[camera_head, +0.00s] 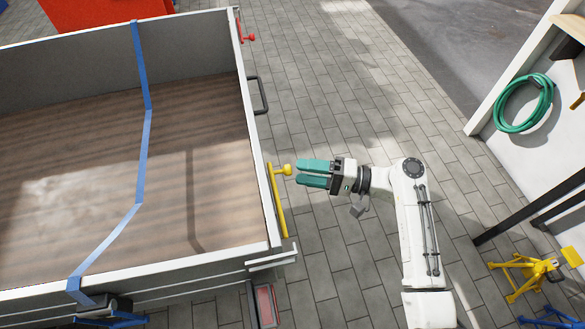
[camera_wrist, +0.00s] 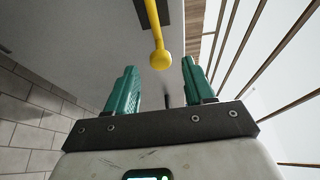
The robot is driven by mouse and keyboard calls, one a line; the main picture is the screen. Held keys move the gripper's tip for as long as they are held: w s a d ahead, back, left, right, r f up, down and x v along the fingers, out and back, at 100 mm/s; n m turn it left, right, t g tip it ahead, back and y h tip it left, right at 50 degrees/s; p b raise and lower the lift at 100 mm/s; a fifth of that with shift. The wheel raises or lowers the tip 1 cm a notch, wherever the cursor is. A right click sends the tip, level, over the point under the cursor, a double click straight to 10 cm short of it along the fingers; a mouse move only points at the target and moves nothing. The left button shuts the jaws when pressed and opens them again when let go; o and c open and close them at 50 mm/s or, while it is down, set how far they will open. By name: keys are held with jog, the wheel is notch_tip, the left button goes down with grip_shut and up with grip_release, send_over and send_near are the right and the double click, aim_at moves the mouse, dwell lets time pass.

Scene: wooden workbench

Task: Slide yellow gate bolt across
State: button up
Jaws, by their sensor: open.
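The yellow gate bolt (camera_head: 279,205) is a long rod with a round knob (camera_head: 287,170), mounted on the outer face of the trailer's end gate (camera_head: 262,170). My gripper (camera_head: 298,173) is open, its two green fingers pointing left at the knob. In the wrist view the bolt's rod (camera_wrist: 153,18) comes in from the top, and its knob (camera_wrist: 160,59) shows between the tips of my gripper (camera_wrist: 159,64). The knob looks just beyond the fingertips; I see no contact. The bolt's far mounting is hidden.
A red bolt (camera_head: 248,38) and a black handle (camera_head: 262,95) stick out from the same gate further up. A blue strap (camera_head: 146,140) crosses the trailer bed. A yellow stand (camera_head: 525,268) and a green hose (camera_head: 524,104) are at right. The paving beside the gate is clear.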

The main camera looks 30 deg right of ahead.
jog(key=v, duration=0.6)
dwell(0.5)
jog(key=s+a+f+n+g+h, duration=0.25)
jog(key=s+f+g+h, duration=0.25)
jog(key=s, duration=0.3)
jog(key=s+a+f+n+g+h, duration=0.1)
jog(key=s+f+n+g+h, duration=0.35)
jog(key=s+f, duration=0.2)
jog(key=s+d+r+h+p, duration=0.1)
jog(key=s+r+h+p, duration=0.1)
jog(key=r+p, duration=0.5)
jog(key=s+d+r+g+h+p, duration=0.1)
jog(key=s+r+h+p, duration=0.1)
jog(key=r+p, duration=0.5)
notch_tip(320, 180, up, 5)
jog(key=shift+s+n+p, duration=0.35)
jog(key=shift+s+n, duration=0.05)
jog(key=shift+s, duration=0.45)
jog(key=shift+d, duration=0.1)
